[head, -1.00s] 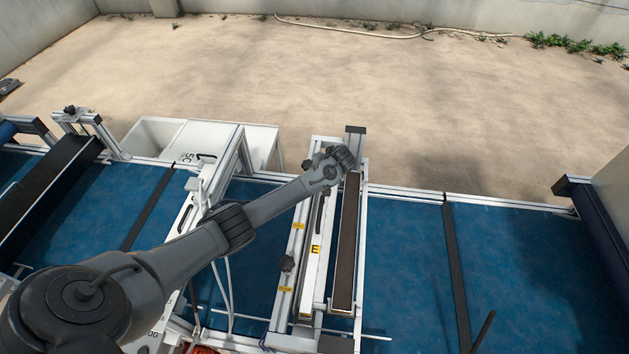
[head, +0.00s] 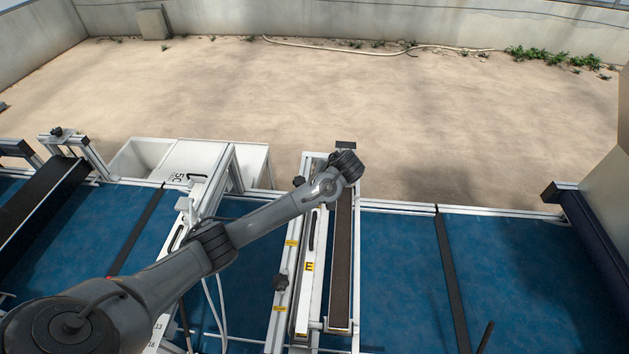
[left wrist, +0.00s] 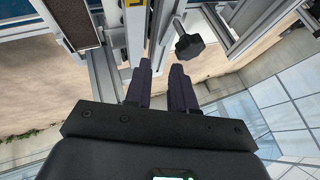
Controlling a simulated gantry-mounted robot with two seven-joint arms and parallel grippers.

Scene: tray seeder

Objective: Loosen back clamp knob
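A dark back clamp knob (head: 298,182) shows at the far end of the seeder bar, beside my left forearm. In the left wrist view, a dark faceted knob (left wrist: 190,45) on a metal stem lies just beyond and to the right of my left gripper (left wrist: 161,66). The gripper's two dark fingers are apart with nothing between them, and they do not appear to touch the knob. In the head view my left wrist is over the bar's far end and its fingers are hidden. A second dark knob (head: 280,282) sits nearer on the bar. My right gripper is out of view.
The white bar marked E (head: 307,285) and a long brown brush (head: 341,262) cross the blue belt (head: 400,280). A white bin (head: 145,157) stands behind the conveyor at left. Bare sandy floor (head: 420,120) lies beyond the far rail.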

